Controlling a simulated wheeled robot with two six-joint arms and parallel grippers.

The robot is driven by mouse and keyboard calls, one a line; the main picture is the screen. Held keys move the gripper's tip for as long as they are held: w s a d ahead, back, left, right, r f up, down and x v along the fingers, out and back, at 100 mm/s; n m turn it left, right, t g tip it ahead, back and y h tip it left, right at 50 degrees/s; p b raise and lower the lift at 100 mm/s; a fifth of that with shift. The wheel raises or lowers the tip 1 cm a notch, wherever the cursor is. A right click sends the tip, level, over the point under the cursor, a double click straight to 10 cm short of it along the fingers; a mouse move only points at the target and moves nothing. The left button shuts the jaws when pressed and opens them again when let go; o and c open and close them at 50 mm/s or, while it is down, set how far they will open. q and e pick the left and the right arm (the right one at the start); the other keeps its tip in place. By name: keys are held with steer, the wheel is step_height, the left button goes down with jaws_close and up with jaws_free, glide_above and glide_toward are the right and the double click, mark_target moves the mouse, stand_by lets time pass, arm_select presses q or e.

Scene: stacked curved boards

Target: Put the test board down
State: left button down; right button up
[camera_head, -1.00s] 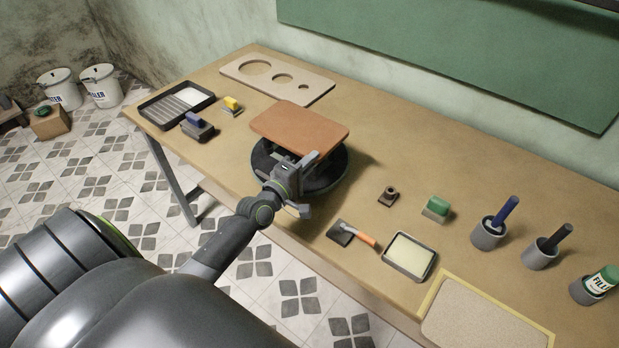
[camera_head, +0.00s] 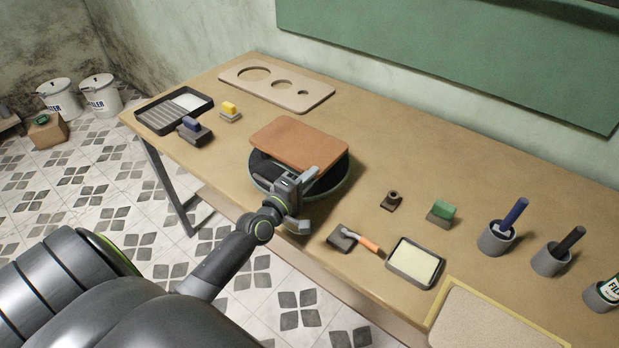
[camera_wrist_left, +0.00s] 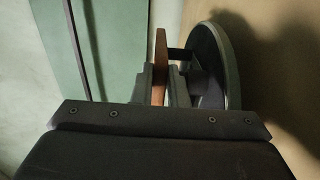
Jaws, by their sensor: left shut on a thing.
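The test board (camera_head: 297,142) is a flat orange-brown rectangle with rounded corners. My left gripper (camera_head: 305,181) is shut on its near right edge. The board lies roughly level over a round black turntable-like disc (camera_head: 327,185) with a grey rim, covering much of it. In the left wrist view the board (camera_wrist_left: 159,62) shows edge-on between the fingers of the gripper (camera_wrist_left: 160,85), beside the round disc (camera_wrist_left: 232,65). I cannot tell whether the board touches the disc. My right gripper is in neither view.
A template with round holes (camera_head: 310,97) lies at the back. A black tray (camera_head: 153,119), a blue-handled block (camera_head: 195,131) and a yellow block (camera_head: 230,111) are left. A scraper (camera_head: 345,239), a pad tray (camera_head: 415,262) and cups (camera_head: 496,239) are right.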

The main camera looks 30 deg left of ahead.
arm_select(q)
steer(key=c, duration=1.9)
jaws_free()
steer(key=shift+f, duration=0.2)
steer(key=o, duration=0.5)
steer(key=shift+r, duration=0.1)
steer(key=shift+c, duration=0.2)
steer(key=shift+r, duration=0.15)
steer(key=shift+r+p, duration=0.25)
steer(key=shift+p, duration=0.2)
steer(key=s+b, duration=0.1)
steer(key=s, duration=1.1)
steer(key=shift+a, duration=0.45)
